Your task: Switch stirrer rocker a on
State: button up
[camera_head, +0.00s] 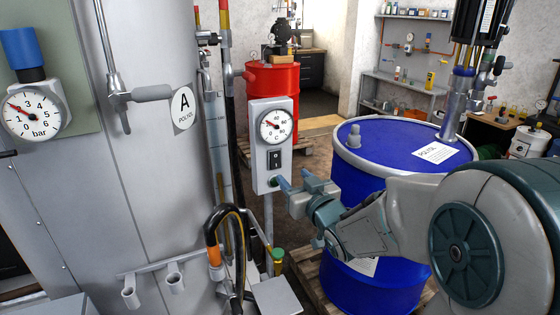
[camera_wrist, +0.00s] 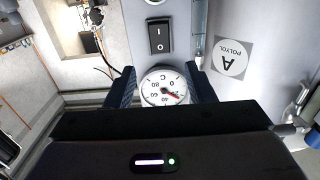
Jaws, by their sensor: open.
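The stirrer rocker a (camera_head: 275,160) is a black switch on the front of a light grey control box (camera_head: 259,178), below a round temperature gauge (camera_head: 275,126). In the wrist view, which is upside down, the rocker (camera_wrist: 159,37) shows I and O marks, with the gauge (camera_wrist: 163,86) below it. I cannot tell which side of the rocker is pressed in. My gripper (camera_head: 294,181) is open and empty, below and right of the rocker in the head view. In the wrist view my gripper's two fingers (camera_wrist: 162,88) stand either side of the gauge, apart from the rocker.
The grey tank labelled A POLYOL (camera_head: 150,140) stands left of the box. A blue drum (camera_head: 385,150) stands close behind my arm, and a red drum (camera_head: 272,80) is farther back.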

aim_at(276, 159)
jog(key=p+x, duration=0.2)
jog(key=x, duration=0.7)
jog(key=shift+w+a, duration=0.1)
jog(key=shift+w, duration=0.15)
jog(key=c, duration=1)
